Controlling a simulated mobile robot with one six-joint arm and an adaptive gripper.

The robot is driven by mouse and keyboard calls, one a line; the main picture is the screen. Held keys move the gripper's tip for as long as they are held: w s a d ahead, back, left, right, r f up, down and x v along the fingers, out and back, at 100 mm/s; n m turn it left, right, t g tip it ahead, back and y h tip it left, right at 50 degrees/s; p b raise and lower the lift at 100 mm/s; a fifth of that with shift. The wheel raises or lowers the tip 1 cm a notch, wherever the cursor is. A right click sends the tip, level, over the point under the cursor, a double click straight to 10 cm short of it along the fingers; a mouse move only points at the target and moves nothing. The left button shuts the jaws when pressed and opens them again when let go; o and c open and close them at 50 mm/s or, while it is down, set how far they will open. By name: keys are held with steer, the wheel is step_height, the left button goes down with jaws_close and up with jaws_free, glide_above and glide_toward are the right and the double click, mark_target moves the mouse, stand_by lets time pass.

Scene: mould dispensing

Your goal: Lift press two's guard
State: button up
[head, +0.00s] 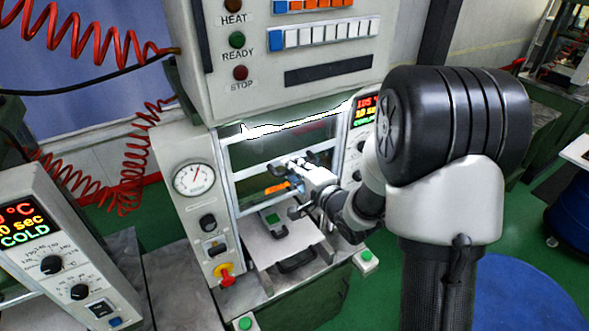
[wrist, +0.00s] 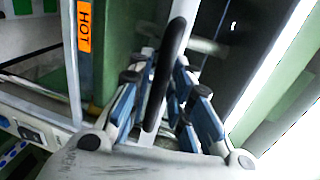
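The middle press has a clear guard (head: 262,152) in a pale frame, and it is down across the upper part of the opening. My gripper (head: 291,188) is in front of the guard, at the right half of the opening. In the wrist view a dark bar handle (wrist: 166,75) runs between the two fingers of my gripper (wrist: 162,80). The fingers look spread on both sides of the handle; firm contact is not visible. In the head view my gripper hides most of this handle. An orange HOT label (wrist: 84,26) shows beside it.
Below the guard a pale plate (head: 262,243) with a dark handle (head: 297,260) sticks out. A gauge panel (head: 190,160) with a red knob stands left of the opening, a lit display (head: 365,110) right. Another press panel (head: 50,260) reads COLD. Red coiled hoses hang left.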

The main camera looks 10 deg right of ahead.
steer(key=shift+o, duration=1.2)
steer(key=shift+w, duration=0.1)
steer(key=v, duration=0.7)
steer(key=shift+s, duration=0.3)
steer(key=shift+d, duration=0.1)
